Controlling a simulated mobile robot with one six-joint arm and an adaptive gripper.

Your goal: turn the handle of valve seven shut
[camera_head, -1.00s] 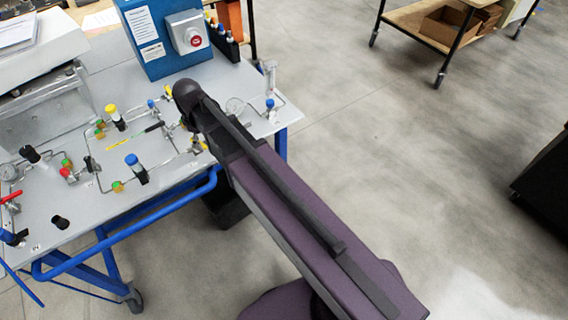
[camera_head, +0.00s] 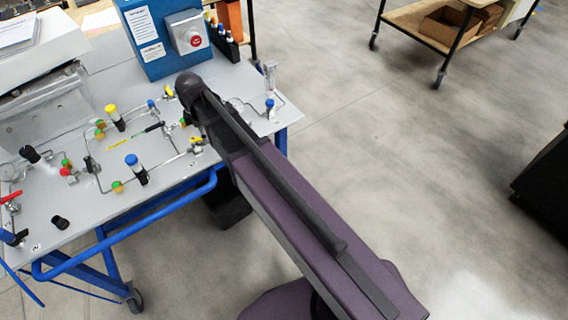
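The valve panel (camera_head: 85,218) is a light grey tabletop with thin metal tubing and several valves. Their number labels are too small to read, so I cannot tell which is valve seven. A yellow-capped fitting (camera_head: 115,117) and a blue-capped fitting (camera_head: 136,168) stand on the panel. A red handle (camera_head: 11,197) is at the far left, and a small blue knob (camera_head: 269,104) is at the right. My purple and black arm reaches over the right part of the panel. My gripper does not show, and the arm covers part of the tubing there.
A blue box with a red button (camera_head: 195,41) stands at the back of the panel. A grey machine (camera_head: 45,95) is at the back left. A blue frame rail (camera_head: 130,228) runs along the front edge.

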